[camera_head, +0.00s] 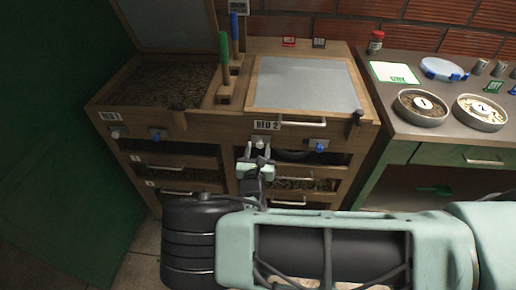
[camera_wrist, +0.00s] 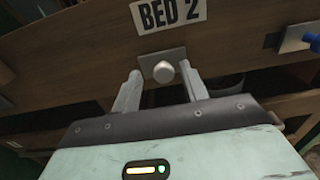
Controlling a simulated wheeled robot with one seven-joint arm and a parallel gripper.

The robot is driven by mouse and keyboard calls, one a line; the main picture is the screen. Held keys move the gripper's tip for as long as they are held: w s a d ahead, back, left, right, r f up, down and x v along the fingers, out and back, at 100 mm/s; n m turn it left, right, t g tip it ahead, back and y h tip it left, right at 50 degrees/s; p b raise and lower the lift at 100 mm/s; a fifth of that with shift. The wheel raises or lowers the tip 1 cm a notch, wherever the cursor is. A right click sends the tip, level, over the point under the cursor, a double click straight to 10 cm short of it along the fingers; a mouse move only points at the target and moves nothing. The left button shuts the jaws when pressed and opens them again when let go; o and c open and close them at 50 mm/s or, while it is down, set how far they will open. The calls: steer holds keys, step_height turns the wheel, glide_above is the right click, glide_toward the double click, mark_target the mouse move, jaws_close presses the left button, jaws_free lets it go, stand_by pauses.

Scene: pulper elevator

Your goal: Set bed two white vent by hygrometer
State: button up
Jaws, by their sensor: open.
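The white vent knob of bed two (camera_wrist: 163,72) sits on a metal plate below the BED 2 label (camera_wrist: 167,14). My gripper (camera_wrist: 158,80) is open, with one finger on each side of the knob and the knob's face showing between the fingertips. I cannot tell whether the fingers touch it. In the head view my gripper (camera_head: 257,152) is at the front of the bed two cabinet, and the white knob (camera_head: 260,144) shows just above it.
A blue knob (camera_head: 319,146) is right of the white one. Bed two has a closed grey lid (camera_head: 305,84) with a bar handle (camera_head: 303,124). Bed one (camera_head: 160,80) stands open at left. A side table (camera_head: 450,118) with two numbered bowls is at right.

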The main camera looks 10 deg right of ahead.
steer(key=b+v, duration=0.2)
steer(key=v, duration=1.4)
steer(key=shift+s, duration=0.3)
steer(key=shift+a+r, duration=0.1)
steer(key=s+d+r+m+g+h, duration=0.5)
steer(key=s+d+r+m+g, duration=0.25)
steer(key=m+g, duration=0.5)
steer(key=s+r+m+g+y, duration=0.2)
steer(key=s+r+m+y, duration=0.3)
steer(key=r, duration=0.4)
steer(key=s+r+m+g+y, duration=0.3)
steer(key=s+r+m+y, duration=0.2)
steer(key=r+m, duration=0.2)
step_height(320, 180, up, 2)
steer(key=shift+s+d+r+m+y, duration=0.15)
steer(key=shift+d+m+y, duration=0.05)
steer(key=shift+m+y, duration=0.15)
